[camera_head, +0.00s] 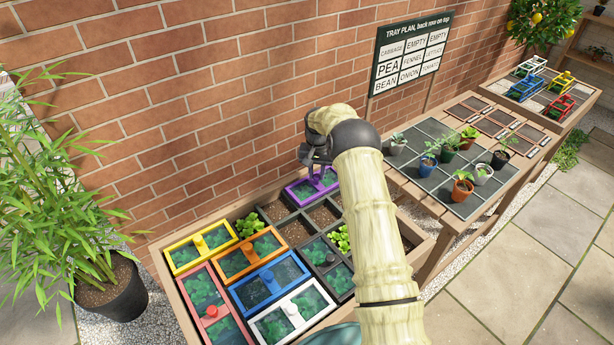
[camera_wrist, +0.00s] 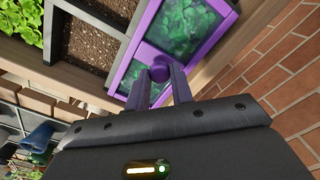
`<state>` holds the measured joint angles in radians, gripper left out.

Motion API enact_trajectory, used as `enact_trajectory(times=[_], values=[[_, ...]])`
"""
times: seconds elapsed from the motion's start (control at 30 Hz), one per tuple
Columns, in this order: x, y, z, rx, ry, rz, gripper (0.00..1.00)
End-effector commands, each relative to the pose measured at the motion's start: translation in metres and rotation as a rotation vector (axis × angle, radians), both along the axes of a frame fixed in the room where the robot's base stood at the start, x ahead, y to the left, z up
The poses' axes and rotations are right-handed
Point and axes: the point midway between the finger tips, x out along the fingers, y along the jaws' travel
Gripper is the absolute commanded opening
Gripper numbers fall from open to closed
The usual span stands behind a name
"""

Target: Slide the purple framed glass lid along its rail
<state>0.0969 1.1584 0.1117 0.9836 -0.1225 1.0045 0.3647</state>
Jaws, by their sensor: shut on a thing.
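The purple framed glass lid (camera_head: 300,192) lies at the back right of the planter box, with green plants showing under its glass. In the wrist view the purple lid (camera_wrist: 221,42) runs up from my gripper. My gripper (camera_wrist: 161,85) is shut on the lid's round purple knob (camera_wrist: 159,70), with one finger on each side. In the head view my gripper (camera_head: 319,170) is above the lid, and my arm hides part of the box. The rail under the lid cannot be made out clearly.
Yellow (camera_head: 173,260), orange (camera_head: 226,268), blue (camera_head: 240,304), red (camera_head: 207,336) and white (camera_head: 312,287) framed lids cover cells at the left and front of the box. Open cells hold soil (camera_head: 323,215) or lettuce. A brick wall (camera_head: 215,100) stands close behind. Potted seedlings stand on the table to the right.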

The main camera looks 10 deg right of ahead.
Motion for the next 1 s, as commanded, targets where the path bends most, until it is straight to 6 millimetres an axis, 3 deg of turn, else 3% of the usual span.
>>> enact_trajectory(times=[0.43,0.47,0.57,1.0], values=[[0.001,-0.006,-0.002,-0.006,0.003,0.003,0.00],[0.001,-0.006,-0.002,-0.006,0.003,0.004,0.27],[0.001,-0.005,-0.002,-0.007,0.002,0.006,0.44],[0.002,-0.004,0.009,-0.001,-0.002,0.003,0.44]])
